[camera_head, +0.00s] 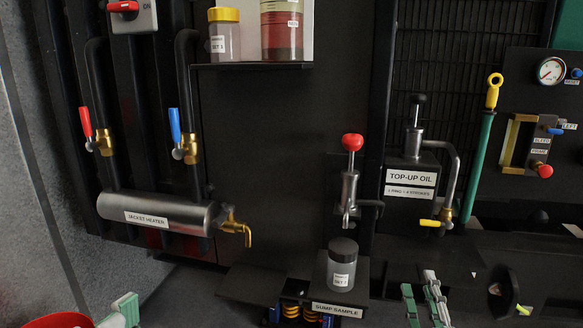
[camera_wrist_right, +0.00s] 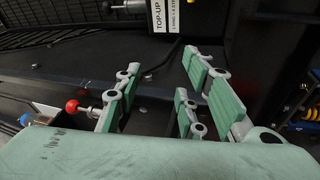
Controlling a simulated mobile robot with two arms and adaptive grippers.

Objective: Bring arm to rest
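My right gripper (camera_head: 424,298) is at the bottom of the head view, right of the sump sample stand and below the top-up oil unit. Its green-padded fingers stand apart with nothing between them. They also show apart and empty in the right wrist view (camera_wrist_right: 160,100). A small part of my left gripper (camera_head: 125,310) shows at the bottom left edge of the head view, by a red round-rimmed object; most of it is out of frame, so its opening cannot be told.
The sump sample stand (camera_head: 338,309) bears a grey jar (camera_head: 341,268) under a red-knobbed sampling valve (camera_head: 350,190). The top-up oil unit (camera_head: 411,172) is right of it. A heater cylinder (camera_head: 160,213) with a brass tap (camera_head: 236,230) is at left. A shelf (camera_head: 251,66) holds jars.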

